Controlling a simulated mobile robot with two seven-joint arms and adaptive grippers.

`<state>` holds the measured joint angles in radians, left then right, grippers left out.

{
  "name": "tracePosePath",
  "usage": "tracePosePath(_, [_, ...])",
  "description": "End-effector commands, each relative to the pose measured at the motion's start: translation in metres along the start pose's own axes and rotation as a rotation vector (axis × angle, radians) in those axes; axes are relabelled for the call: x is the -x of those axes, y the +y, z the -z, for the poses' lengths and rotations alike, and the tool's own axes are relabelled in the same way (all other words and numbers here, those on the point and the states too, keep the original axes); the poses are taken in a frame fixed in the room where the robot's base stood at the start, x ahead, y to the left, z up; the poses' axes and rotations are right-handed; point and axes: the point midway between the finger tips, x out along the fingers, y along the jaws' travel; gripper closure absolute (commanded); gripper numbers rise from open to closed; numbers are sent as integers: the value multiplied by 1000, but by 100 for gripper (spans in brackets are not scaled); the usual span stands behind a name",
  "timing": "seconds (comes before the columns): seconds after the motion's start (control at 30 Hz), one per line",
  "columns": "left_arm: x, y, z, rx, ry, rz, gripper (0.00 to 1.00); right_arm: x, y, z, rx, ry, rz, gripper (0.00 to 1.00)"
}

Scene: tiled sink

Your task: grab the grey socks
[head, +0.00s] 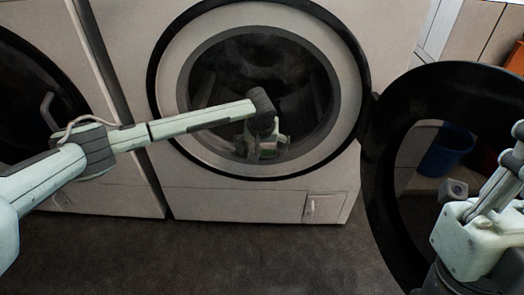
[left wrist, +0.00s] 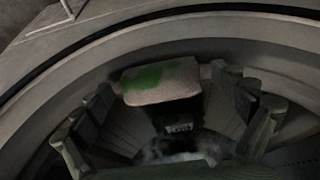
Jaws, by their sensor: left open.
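My left gripper (head: 262,150) is inside the round opening of the front-loading washer, at the lower middle of the dark drum. Its fingers are spread apart in the left wrist view. A pale grey-beige item with a green patch (left wrist: 162,82) shows between and beyond the fingers, near the drum's rim. It looks like cloth, but I cannot tell whether it is the grey socks. A blurred grey-white patch (left wrist: 165,152) shows low in that view and is unclear. No other sock shape is clear in the dark drum.
The washer (head: 130,100) has its round door (head: 375,170) swung open to the right. Another machine (head: 30,90) stands at the left. A blue bin (head: 446,150) shows through the door ring. The dark floor (head: 240,255) in front is clear.

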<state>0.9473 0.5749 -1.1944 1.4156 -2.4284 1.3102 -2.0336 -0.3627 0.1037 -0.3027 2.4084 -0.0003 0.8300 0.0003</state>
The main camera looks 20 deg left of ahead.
Motion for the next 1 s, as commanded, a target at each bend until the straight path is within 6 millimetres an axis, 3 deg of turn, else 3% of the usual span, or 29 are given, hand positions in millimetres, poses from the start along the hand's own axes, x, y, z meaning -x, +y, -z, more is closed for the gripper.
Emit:
tracePosePath(0.27, [-2, 0, 0, -1, 0, 0, 5, 0, 0, 2, 1, 9, 0, 100])
tracePosePath(0.67, [-2, 0, 0, 0, 0, 0, 55, 0, 0, 2, 0, 8, 0, 100])
tracePosePath(1.0, [3, 0, 2, 0, 2, 0, 56, -2, 0, 1, 0, 3, 0, 100])
